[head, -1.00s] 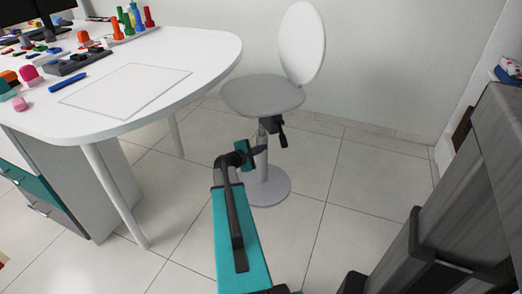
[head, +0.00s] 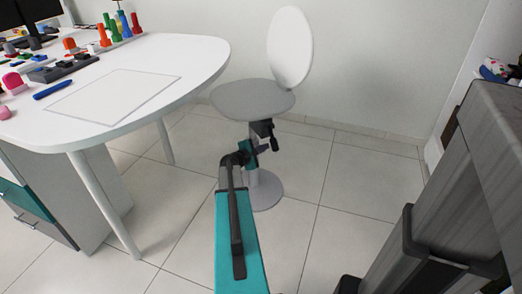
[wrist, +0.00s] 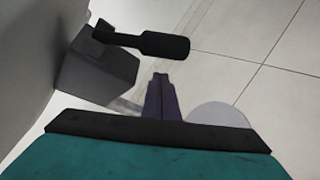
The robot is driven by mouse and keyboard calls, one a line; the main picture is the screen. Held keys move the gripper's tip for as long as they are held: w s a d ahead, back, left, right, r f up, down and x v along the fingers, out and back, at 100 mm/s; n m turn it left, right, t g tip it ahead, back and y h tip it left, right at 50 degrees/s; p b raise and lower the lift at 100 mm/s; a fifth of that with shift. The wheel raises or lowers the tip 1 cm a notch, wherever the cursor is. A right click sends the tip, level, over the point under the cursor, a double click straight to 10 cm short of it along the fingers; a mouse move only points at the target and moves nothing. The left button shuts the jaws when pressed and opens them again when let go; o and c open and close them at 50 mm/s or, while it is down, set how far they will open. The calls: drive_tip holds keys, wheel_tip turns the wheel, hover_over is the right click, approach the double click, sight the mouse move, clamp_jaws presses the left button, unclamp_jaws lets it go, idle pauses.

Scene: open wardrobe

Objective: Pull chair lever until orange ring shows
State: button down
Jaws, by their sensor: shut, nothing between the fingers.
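The chair has a grey seat (head: 252,98) and a white oval back (head: 290,48). Its black lever (head: 274,142) hangs at the right under the seat, by the column. In the wrist view the lever (wrist: 165,45) is a dark handle on a thin stem, leaving a dark box (wrist: 95,68) under the seat. My gripper (head: 264,149) is at the column, just below the lever. In the wrist view my gripper (wrist: 161,76) has its fingers together and empty, apart from the lever in the picture. No orange ring is visible.
A white table (head: 150,105) with small colourful objects stands at the left. A grey wooden panel (head: 465,185) rises at the right. The chair's round base (head: 264,192) stands on the tiles. Tiled floor (head: 345,190) is clear right of the chair.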

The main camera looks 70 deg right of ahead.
sight(273, 139)
drive_tip(key=shift+s+a+r, duration=0.25)
drive_tip(key=shift+s+r, duration=0.15)
drive_tip(key=shift+s, duration=0.15)
drive_tip(key=shift+s+a+r, duration=0.25)
drive_tip(key=shift+s+r, duration=0.1)
drive_tip(key=shift+s, duration=0.15)
drive_tip(key=shift+w+a+r, duration=0.1)
drive_tip(key=shift+w, duration=0.05)
drive_tip(key=shift+r+p, duration=0.1)
drive_tip(key=shift+p, duration=0.4)
